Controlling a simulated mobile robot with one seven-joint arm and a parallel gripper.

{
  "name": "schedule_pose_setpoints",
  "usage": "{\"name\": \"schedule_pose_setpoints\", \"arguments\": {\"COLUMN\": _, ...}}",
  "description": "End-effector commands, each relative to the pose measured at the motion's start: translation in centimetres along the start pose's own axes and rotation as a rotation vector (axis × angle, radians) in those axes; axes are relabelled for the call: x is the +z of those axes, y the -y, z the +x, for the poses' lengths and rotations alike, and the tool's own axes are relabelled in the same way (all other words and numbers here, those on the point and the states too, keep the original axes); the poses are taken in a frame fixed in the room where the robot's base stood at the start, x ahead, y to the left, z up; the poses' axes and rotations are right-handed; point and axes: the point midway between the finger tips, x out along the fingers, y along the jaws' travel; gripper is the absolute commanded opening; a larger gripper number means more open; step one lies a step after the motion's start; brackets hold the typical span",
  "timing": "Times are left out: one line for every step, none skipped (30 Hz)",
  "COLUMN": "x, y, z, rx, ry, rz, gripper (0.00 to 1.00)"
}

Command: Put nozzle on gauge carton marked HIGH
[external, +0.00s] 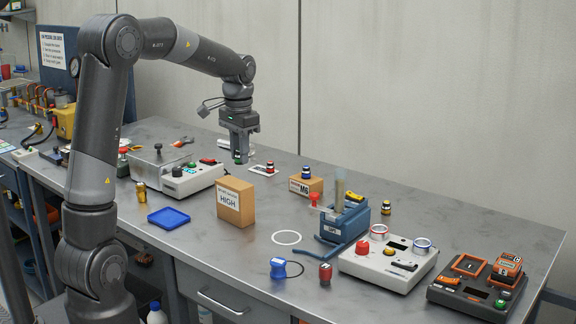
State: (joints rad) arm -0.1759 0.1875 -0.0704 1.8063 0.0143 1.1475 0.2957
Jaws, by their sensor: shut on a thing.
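The gauge carton marked HIGH (235,202) is a brown box with a white label, upright on the metal bench near the middle. My gripper (240,157) points straight down behind the carton, a little to its right, and is apart from it. It is shut on a small dark thing with a trace of green, which looks like a nozzle; the fingers hide most of it. Similar small banded nozzles stand on a white card (270,168), on a second carton labelled M6 (306,186), and on the bench at right (386,208).
A white device (190,180) stands left of the carton, with a blue tray (168,218) in front. A blue fixture (345,222) with a tall cylinder and grey control boxes (388,262) stand right. A white ring (286,238) lies on fairly clear bench.

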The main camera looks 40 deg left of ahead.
Motion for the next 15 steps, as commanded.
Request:
{"name": "schedule_pose_setpoints", "arguments": {"x": -0.2, "y": 1.1, "z": 0.7, "rx": 0.001, "ry": 0.003, "rz": -0.005, "gripper": 0.0}}
{"name": "schedule_pose_setpoints", "arguments": {"x": -0.3, "y": 1.7, "z": 1.0, "rx": 0.001, "ry": 0.002, "rz": -0.004, "gripper": 0.0}}
{"name": "schedule_pose_setpoints", "arguments": {"x": -0.4, "y": 2.4, "z": 1.4, "rx": 0.001, "ry": 0.001, "rz": -0.004, "gripper": 0.0}}
{"name": "schedule_pose_setpoints", "arguments": {"x": -0.5, "y": 2.8, "z": 1.7, "rx": 0.001, "ry": 0.001, "rz": -0.003, "gripper": 0.0}}
{"name": "schedule_pose_setpoints", "arguments": {"x": -0.6, "y": 3.1, "z": 1.9, "rx": 0.001, "ry": 0.001, "rz": -0.002, "gripper": 0.0}}
{"name": "schedule_pose_setpoints", "arguments": {"x": -0.7, "y": 3.5, "z": 2.1, "rx": 0.001, "ry": 0.001, "rz": -0.001, "gripper": 0.0}}
{"name": "schedule_pose_setpoints", "arguments": {"x": -0.7, "y": 3.7, "z": 2.3, "rx": 0.001, "ry": 0.001, "rz": -0.001, "gripper": 0.0}}
{"name": "schedule_pose_setpoints", "arguments": {"x": -0.7, "y": 3.9, "z": 2.4, "rx": 0.001, "ry": 0.001, "rz": -0.001, "gripper": 0.0}}
{"name": "schedule_pose_setpoints", "arguments": {"x": -0.8, "y": 4.0, "z": 2.5, "rx": 0.0, "ry": 0.0, "rz": -0.001, "gripper": 0.0}}
{"name": "schedule_pose_setpoints", "arguments": {"x": -0.8, "y": 4.1, "z": 2.6, "rx": 0.0, "ry": 0.0, "rz": 0.0, "gripper": 0.0}}
{"name": "schedule_pose_setpoints", "arguments": {"x": -0.8, "y": 4.1, "z": 2.8, "rx": 0.0, "ry": 0.0, "rz": 0.0, "gripper": 0.0}}
{"name": "schedule_pose_setpoints", "arguments": {"x": -0.8, "y": 4.1, "z": 3.1, "rx": 0.0, "ry": 0.0, "rz": 0.0, "gripper": 0.0}}
{"name": "schedule_pose_setpoints", "arguments": {"x": -0.8, "y": 4.1, "z": 3.4, "rx": 0.001, "ry": 0.001, "rz": 0.0, "gripper": 0.0}}
{"name": "schedule_pose_setpoints", "arguments": {"x": -0.8, "y": 4.1, "z": 3.8, "rx": 0.001, "ry": 0.002, "rz": 0.0, "gripper": 0.0}}
{"name": "schedule_pose_setpoints", "arguments": {"x": -0.7, "y": 4.1, "z": 4.5, "rx": 0.001, "ry": 0.002, "rz": 0.0, "gripper": 0.0}}
